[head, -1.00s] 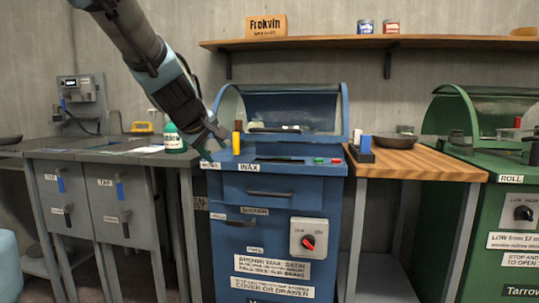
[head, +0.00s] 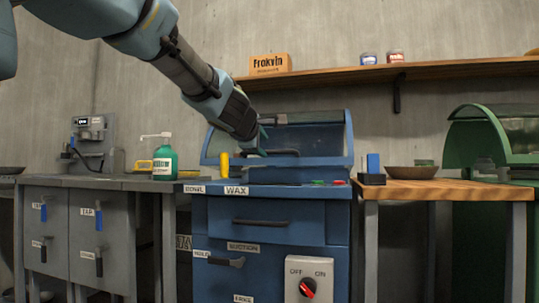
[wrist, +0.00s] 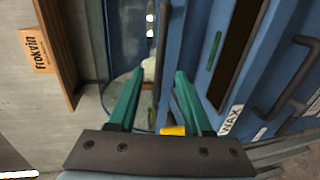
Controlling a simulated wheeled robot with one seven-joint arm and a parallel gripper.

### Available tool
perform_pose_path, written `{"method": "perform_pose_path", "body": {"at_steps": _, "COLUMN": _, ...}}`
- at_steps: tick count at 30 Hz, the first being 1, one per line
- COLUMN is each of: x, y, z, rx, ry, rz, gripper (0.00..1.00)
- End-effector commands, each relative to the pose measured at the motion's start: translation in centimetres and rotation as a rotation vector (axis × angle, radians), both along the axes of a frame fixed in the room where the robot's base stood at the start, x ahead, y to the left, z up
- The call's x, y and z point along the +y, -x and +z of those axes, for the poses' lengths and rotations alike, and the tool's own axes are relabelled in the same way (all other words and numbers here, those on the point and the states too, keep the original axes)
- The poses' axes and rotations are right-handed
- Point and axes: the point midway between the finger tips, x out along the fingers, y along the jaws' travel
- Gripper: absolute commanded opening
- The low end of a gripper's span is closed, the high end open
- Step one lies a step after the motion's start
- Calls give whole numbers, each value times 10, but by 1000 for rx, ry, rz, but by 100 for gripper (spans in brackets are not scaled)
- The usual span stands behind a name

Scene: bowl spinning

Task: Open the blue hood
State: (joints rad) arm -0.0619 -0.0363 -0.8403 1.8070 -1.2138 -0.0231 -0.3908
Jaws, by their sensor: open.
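The blue hood (head: 349,135), a curved clear cover with a blue frame, appears down on top of the blue machine (head: 270,207). A dark bar handle (head: 283,153) runs along its lower front. My gripper (head: 262,142) is at the hood's front, near the handle's left part; my wrist partly covers the hood. In the wrist view, my teal fingers (wrist: 160,75) are open, with the dark bar (wrist: 160,45) showing between them. I cannot tell whether they touch it.
A yellow object (head: 224,165) stands at the hood's left and also shows by the fingers in the wrist view (wrist: 173,130). A green pump bottle (head: 165,162) is on the left bench. A wall shelf (head: 400,72) hangs above. A wooden bench (head: 440,190) with a bowl (head: 412,172) is right.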

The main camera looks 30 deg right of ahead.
Motion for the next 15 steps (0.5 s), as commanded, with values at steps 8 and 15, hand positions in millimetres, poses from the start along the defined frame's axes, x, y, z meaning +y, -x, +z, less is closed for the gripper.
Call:
{"method": "perform_pose_path", "body": {"at_steps": 8, "x": -27, "y": -28, "z": -7, "rx": 5, "ry": 3, "rz": -3, "gripper": 50}}
{"method": "perform_pose_path", "body": {"at_steps": 15, "x": -46, "y": -50, "z": -14, "rx": 2, "ry": 1, "rz": -2, "gripper": 50}}
